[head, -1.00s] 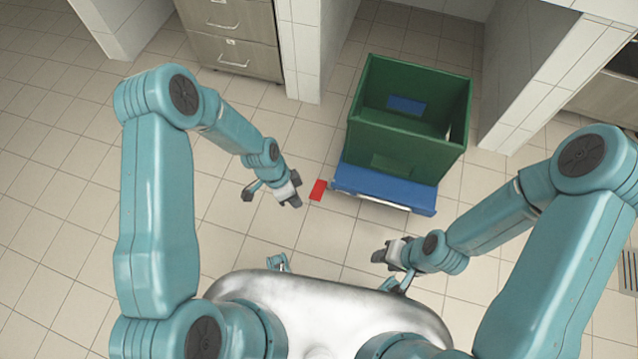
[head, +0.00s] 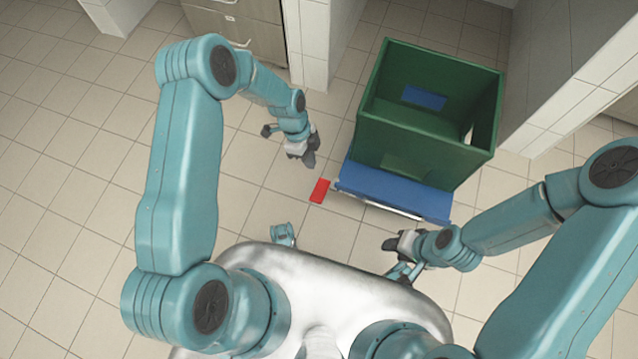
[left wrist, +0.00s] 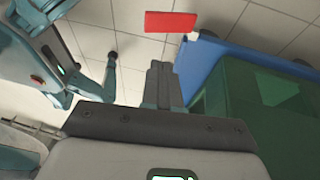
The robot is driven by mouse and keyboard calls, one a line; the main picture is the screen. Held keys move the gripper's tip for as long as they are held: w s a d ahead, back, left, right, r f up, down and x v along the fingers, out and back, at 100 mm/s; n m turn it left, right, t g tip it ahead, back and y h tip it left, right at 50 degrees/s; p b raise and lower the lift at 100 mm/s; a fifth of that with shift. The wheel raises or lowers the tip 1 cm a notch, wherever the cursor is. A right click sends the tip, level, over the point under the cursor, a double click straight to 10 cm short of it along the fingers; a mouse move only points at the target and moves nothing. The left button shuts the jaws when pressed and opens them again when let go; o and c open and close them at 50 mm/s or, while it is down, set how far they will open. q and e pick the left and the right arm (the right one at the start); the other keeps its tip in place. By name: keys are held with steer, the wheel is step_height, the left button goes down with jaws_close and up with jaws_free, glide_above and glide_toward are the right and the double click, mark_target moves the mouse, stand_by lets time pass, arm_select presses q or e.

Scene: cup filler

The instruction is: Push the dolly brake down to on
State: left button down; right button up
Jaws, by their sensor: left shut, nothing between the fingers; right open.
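The dolly is a low blue platform (head: 395,188) with a red brake pedal (head: 319,190) sticking out at its left front corner. The red pedal also shows in the left wrist view (left wrist: 171,22), beside the blue platform edge (left wrist: 205,58). My left gripper (head: 309,160) is shut and empty, above and a little behind the pedal in the head view, apart from it. Its closed fingers show in the left wrist view (left wrist: 158,82), pointing toward the pedal with a gap between. My right gripper (head: 390,245) is open and empty, in front of the dolly. The pedal's exact tilt is hard to tell.
A green open crate (head: 425,150) stands on the dolly with a blue patch inside. Drawers (head: 240,25) and white tiled walls (head: 325,40) stand behind. The tiled floor (head: 80,200) to the left is clear.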

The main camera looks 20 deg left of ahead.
arm_select(q)
steer(key=shift+w, duration=0.1)
arm_select(e)
steer(key=shift+w, duration=0.3)
steer(key=shift+f, duration=0.1)
arm_select(q)
steer(key=b+x, duration=0.3)
steer(key=x, duration=0.7)
steer(key=shift+f+b, duration=0.25)
steer(key=shift+b, duration=0.15)
steer(key=shift+s+f+b, duration=0.3)
steer(key=shift+s+f, duration=0.1)
steer(key=shift+f, duration=0.4)
steer(key=shift+s+f+b, duration=0.3)
steer(key=shift+s+f, duration=0.15)
steer(key=shift+f, duration=0.4)
arm_select(e)
steer(key=f, duration=0.3)
steer(key=d+f, duration=0.1)
steer(key=shift+w+f, duration=0.2)
steer(key=shift+w, duration=0.15)
arm_select(q)
steer(key=shift+a, duration=0.1)
